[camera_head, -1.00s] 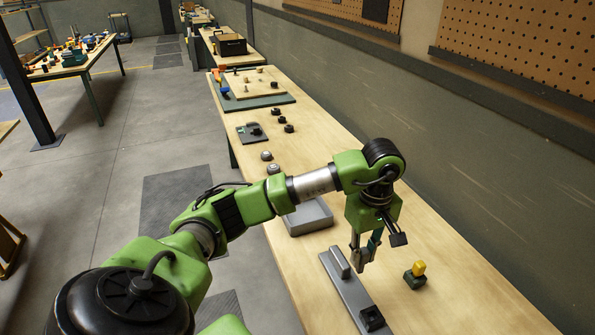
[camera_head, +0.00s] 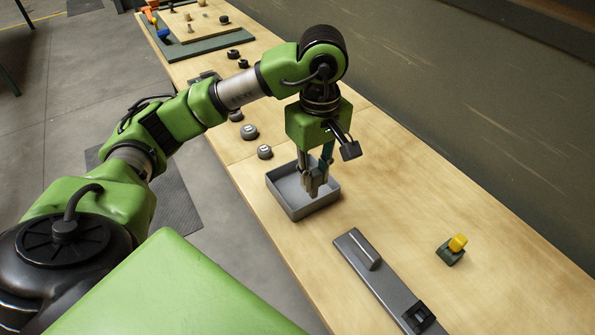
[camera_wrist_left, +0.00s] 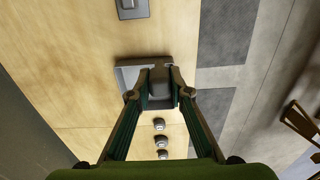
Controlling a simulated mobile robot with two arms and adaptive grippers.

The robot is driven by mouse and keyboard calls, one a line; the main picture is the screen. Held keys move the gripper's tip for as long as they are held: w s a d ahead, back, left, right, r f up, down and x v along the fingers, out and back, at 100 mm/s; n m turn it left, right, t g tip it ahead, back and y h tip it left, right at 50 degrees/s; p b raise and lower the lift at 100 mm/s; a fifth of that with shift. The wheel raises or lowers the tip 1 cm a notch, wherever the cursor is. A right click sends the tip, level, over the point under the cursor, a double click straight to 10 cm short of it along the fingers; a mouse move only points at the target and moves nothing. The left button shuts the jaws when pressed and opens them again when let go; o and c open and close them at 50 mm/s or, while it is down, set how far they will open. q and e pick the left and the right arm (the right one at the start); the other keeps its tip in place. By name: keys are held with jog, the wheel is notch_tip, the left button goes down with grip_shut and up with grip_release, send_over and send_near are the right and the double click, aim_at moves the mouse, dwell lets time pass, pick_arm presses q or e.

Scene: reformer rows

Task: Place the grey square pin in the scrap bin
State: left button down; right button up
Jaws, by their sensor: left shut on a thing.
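My left gripper (camera_head: 314,188) reaches down over the shallow grey tray (camera_head: 317,207), which looks like the scrap bin. The gripper is shut on a grey pin, which shows best in the left wrist view between the fingertips (camera_wrist_left: 159,84). In that view the tray (camera_wrist_left: 122,76) lies behind the pin. In the head view the fingers largely hide the pin, and I cannot tell whether it touches the tray floor. My right gripper is not in view.
A grey rail fixture (camera_head: 388,287) with a raised block and a black socket (camera_head: 418,317) lies nearer. A dark green block with a yellow top (camera_head: 457,243) stands right of it. Round grey pieces (camera_head: 249,132) sit beyond the tray.

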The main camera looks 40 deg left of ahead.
pick_arm(q)
jog(key=w+a+f+p, duration=0.1)
jog(key=w+a+f, duration=0.1)
jog(key=f, duration=0.1)
jog(key=w+a+f+p, duration=0.1)
jog(key=w+a+f, duration=0.2)
jog(key=f, duration=0.1)
jog(key=w+a+f+p, duration=0.2)
jog(key=a+f, duration=0.1)
jog(key=f, duration=0.1)
jog(key=shift+w+a, duration=0.1)
jog(key=shift+w, duration=0.3)
jog(key=shift+f, duration=0.4)
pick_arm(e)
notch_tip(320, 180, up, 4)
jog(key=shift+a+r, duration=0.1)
pick_arm(q)
jog(key=shift+f, duration=0.2)
jog(key=c, duration=1.8)
grip_release()
jog(key=shift+c, duration=0.2)
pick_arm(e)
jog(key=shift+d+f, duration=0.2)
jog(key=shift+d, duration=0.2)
